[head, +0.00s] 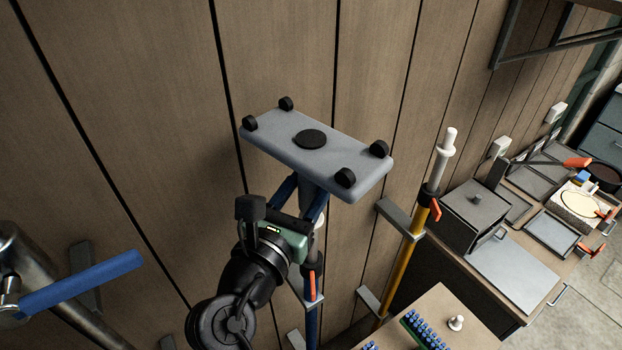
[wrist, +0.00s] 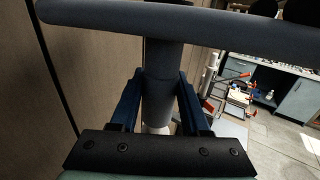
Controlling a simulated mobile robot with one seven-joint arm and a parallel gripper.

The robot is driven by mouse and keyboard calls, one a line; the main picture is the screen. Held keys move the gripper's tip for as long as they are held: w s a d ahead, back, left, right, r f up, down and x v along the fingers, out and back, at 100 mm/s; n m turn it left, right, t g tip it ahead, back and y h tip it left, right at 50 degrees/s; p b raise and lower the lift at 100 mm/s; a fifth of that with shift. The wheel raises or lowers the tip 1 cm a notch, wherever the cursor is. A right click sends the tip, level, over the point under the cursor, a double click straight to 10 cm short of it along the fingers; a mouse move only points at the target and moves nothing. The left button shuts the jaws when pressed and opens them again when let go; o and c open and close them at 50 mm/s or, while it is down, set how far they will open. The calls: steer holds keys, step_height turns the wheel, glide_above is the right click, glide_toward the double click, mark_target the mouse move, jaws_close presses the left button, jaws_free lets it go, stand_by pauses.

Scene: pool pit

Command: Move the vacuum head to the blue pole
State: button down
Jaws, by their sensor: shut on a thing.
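The vacuum head (head: 352,172) is a grey-blue slab with black wheels and a black disc on its upward face. My gripper (head: 303,197) is shut on its neck, which also shows between the blue fingers in the wrist view (wrist: 158,105). The slab lies across the top of that view. The blue pole (head: 312,325) stands upright against the wall, with an orange lever and a pale upper end (head: 320,228) just below the head. A white piece shows under the neck in the wrist view. I cannot tell whether neck and pole touch.
A yellow pole (head: 403,268) with a white tip and orange lever stands right of the blue one, in wall brackets. A wooden top with small blue-capped items (head: 425,330) is at the bottom. A cluttered bench (head: 520,265) is at right. A blue-gripped metal rail (head: 80,283) is at left.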

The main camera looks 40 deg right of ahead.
steer(key=shift+f, duration=0.1)
steer(key=shift+f, duration=0.6)
steer(key=shift+f, duration=0.1)
steer(key=shift+f, duration=0.3)
stand_by(0.5)
jaws_free()
steer(key=shift+f, duration=0.15)
stand_by(0.5)
